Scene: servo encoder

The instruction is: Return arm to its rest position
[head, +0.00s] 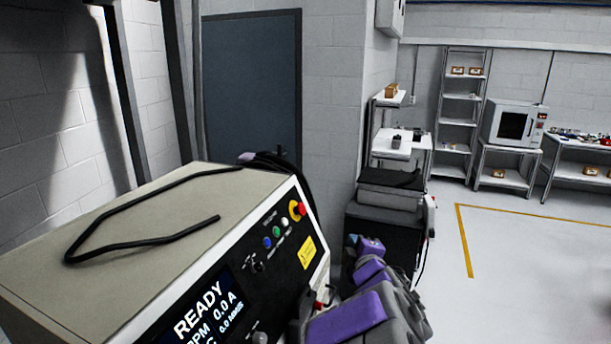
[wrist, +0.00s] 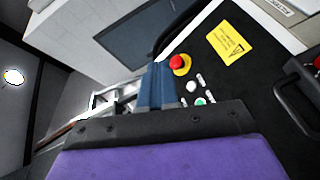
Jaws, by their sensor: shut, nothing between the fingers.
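My gripper (wrist: 158,72) shows in the wrist view as blue-grey fingers held together, with nothing between them. It points towards the machine's dark control panel and overlaps it in the picture; I see no clear contact. My purple and grey arm is folded at the lower right of the head view, beside the panel.
A black bent cable or rod (head: 130,205) lies on the machine's top. A dark cabinet (head: 385,235) stands close behind my arm. Shelves (head: 462,100) and a white oven-like unit (head: 513,125) stand at the back right. The floor with yellow lines (head: 520,245) is clear.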

